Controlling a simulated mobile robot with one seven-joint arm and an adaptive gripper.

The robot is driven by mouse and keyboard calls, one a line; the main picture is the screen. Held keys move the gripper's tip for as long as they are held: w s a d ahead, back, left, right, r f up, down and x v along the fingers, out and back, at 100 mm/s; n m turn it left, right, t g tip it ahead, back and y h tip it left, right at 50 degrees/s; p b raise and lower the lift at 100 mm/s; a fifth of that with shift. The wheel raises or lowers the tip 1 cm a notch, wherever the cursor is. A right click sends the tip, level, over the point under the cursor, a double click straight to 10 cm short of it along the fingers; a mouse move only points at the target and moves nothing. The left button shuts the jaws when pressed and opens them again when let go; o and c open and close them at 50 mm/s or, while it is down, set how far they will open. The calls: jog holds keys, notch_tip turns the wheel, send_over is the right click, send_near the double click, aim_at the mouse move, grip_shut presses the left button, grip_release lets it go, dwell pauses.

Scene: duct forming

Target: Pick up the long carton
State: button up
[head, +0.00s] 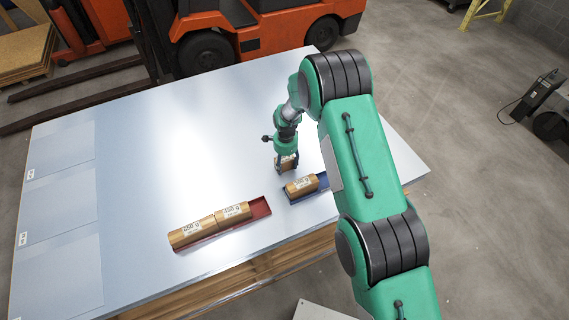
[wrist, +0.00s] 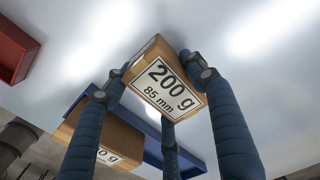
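My gripper (head: 287,163) has its fingers closed around a small brown carton (wrist: 166,82), with fingertips against its sides. Its white label reads 200 g, 85 mm. In the head view this carton (head: 288,158) is partly hidden by the fingers, just behind the blue tray (head: 307,197). Another brown carton (head: 301,187) sits in the blue tray; it also shows in the wrist view (wrist: 105,140), partly behind a finger. Two brown cartons lie end to end in the red tray: a left one (head: 191,233) and a right one (head: 232,214). I cannot tell from the pictures which is the long carton.
The red tray (head: 261,207) has bare room at its right end. The pale table (head: 150,170) is clear behind and left of the trays. Flat panels (head: 60,205) mark its left side. An orange forklift (head: 260,45) stands behind the table.

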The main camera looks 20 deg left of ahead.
aim_at(286, 160)
jog(key=c, duration=0.6)
jog(key=shift+r, duration=0.15)
jog(key=shift+r, duration=4.9)
jog(key=w+d+r+n+b, duration=0.1)
jog(key=d+r+n+b, duration=0.1)
jog(key=d, duration=1.3)
jog(key=w+d+r+n+b, duration=0.1)
jog(key=d+r+n+b, duration=0.1)
jog(key=d, duration=1.4)
jog(key=d+r+n+b, duration=0.1)
jog(key=d+r+n, duration=0.2)
jog(key=d, duration=1.3)
jog(key=shift+w+d+r+n+b, duration=0.2)
jog(key=shift+w+r+n+b, duration=0.2)
jog(key=shift+n, duration=0.5)
